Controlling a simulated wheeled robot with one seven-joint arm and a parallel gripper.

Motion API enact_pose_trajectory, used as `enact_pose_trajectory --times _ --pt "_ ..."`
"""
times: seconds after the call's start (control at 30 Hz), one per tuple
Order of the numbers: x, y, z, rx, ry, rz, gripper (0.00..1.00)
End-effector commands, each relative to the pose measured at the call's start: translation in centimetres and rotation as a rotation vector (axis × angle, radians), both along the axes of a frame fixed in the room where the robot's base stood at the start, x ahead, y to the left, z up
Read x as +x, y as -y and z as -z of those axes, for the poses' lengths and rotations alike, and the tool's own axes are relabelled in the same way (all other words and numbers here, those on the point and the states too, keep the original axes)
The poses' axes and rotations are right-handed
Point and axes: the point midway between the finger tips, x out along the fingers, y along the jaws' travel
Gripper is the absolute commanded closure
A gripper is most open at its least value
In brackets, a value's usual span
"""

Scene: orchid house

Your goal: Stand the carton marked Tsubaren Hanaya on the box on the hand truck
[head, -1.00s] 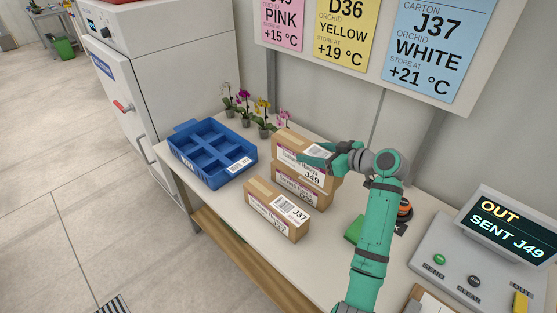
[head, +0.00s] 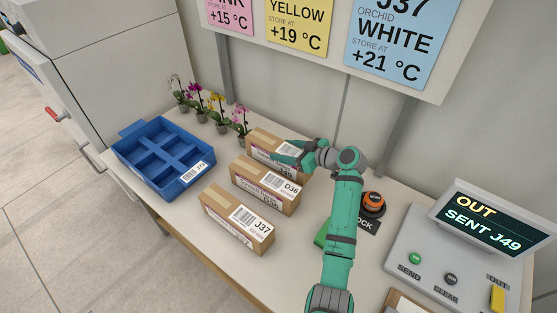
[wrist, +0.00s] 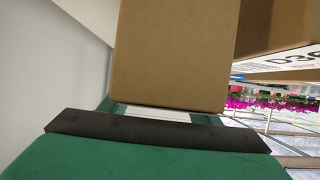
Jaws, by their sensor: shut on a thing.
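My gripper (head: 292,152) is shut on the carton J49 (head: 262,142), at the back of the row of cartons. The carton is brown with a white label and sits just behind the carton D36 (head: 265,186). I cannot tell whether it rests on the bench or hangs slightly above it. In the wrist view, the held carton's plain brown face (wrist: 175,55) fills the upper middle, above the dark gripper edge. The carton J37 (head: 237,219) stands in front of D36. The name Tsubaren Hanaya is not readable on any carton. The hand truck and its box are not in view.
A blue divided tray (head: 150,184) lies at the bench's left, with several potted orchids (head: 220,118) behind. A console (head: 450,250) reading "OUT SENT J49" stands right, near an orange button (head: 373,202). Signs (head: 400,40) hang above.

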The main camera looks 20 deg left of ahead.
Motion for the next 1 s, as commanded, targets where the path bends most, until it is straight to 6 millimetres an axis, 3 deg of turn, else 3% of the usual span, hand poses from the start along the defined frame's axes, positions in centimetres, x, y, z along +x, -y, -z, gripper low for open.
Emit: enact_pose_trajectory --times 0.47,0.83,0.87,0.93,1.0 --pt "0.1 0.2 4.3 0.001 0.001 0.004 0.81" --pt "0.1 0.2 4.7 0.001 0.003 0.003 0.81" --pt "0.1 0.2 4.8 0.000 0.001 0.003 0.39" --pt "0.1 0.2 4.8 0.000 0.001 0.003 0.25" --pt "0.1 0.2 4.8 0.000 0.001 0.003 0.25"
